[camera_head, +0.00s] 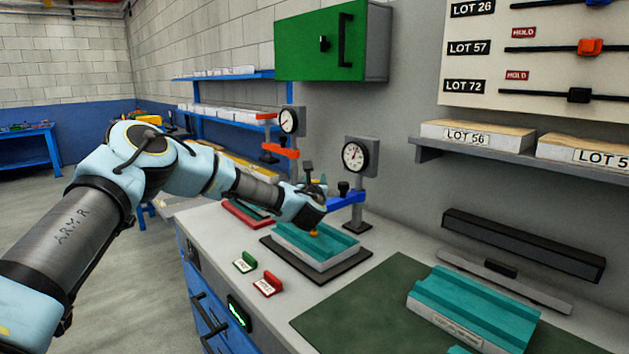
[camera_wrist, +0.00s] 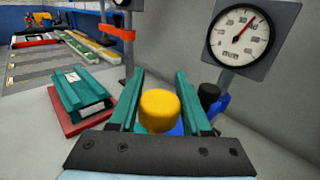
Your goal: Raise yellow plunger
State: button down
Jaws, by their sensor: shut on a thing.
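The yellow plunger (camera_wrist: 159,110) shows its round cap large in the middle of the wrist view, just beyond the dark plate of my wrist. In the head view only a small yellow bit of it (camera_head: 314,232) shows beneath my gripper (camera_head: 312,222). The plunger is at the blue arm (camera_head: 346,198) of a dial gauge stand (camera_head: 360,157). Below lies a teal-topped panel (camera_head: 338,244) on a black base. The dial also shows in the wrist view (camera_wrist: 240,34).
A second gauge stand with a red arm (camera_head: 285,151) stands behind. Green (camera_head: 245,262) and red (camera_head: 267,284) tags lie on the bench before the panel. Another teal panel (camera_head: 475,304) rests on the green mat (camera_head: 340,325) at right. A grey wall is close behind the gauges.

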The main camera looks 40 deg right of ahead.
dwell(0.4)
jog(key=shift+r+b, duration=0.55)
jog(key=shift+r, duration=1.8)
jog(key=c, duration=0.6)
grip_release()
jog(key=shift+o, duration=1.2)
jog(key=shift+f, duration=0.1)
jog(key=b+v, duration=0.4)
jog(key=v, duration=0.6)
jog(key=shift+s+a+b, duration=0.25)
jog(key=shift+a+b, duration=0.05)
jog(key=shift+a, duration=0.05)
